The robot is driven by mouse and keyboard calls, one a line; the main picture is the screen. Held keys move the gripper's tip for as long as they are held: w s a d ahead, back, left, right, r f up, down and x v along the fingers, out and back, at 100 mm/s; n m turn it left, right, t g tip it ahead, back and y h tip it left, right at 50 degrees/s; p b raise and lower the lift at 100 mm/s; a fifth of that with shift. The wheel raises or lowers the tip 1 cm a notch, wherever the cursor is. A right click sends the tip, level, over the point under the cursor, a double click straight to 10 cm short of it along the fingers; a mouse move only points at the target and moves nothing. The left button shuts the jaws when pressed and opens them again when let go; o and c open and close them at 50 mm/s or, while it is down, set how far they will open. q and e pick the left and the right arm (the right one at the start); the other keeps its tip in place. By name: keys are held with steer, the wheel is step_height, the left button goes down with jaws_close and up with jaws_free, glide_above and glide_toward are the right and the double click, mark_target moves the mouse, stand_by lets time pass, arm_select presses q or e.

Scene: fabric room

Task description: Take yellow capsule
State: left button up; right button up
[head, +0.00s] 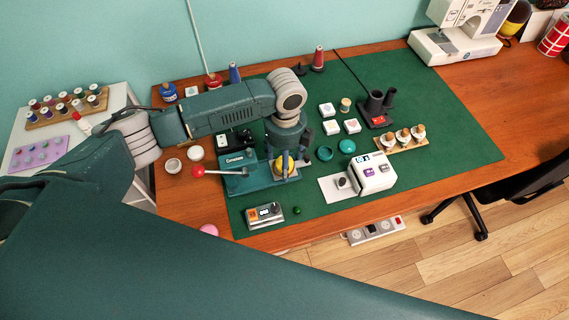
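The yellow capsule (279,164) sits low at the front right of the teal device (245,183) on the green mat. It is partly hidden by grey parts in front of it. My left arm reaches in from the left and bends down over this spot. My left gripper (286,158) points down with its fingers around or just above the capsule. I cannot tell whether they touch it or grip it. My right gripper is not in view.
A red-knobbed lever (198,171) sticks out left of the teal device. A small grey box with a display (264,215) stands in front. A white device (372,174), a teal lid (347,146) and a wooden rack (401,139) stand to the right. The mat's right side is clear.

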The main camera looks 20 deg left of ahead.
arm_select(q)
steer(key=shift+f, duration=0.2)
steer(key=c, duration=1.1)
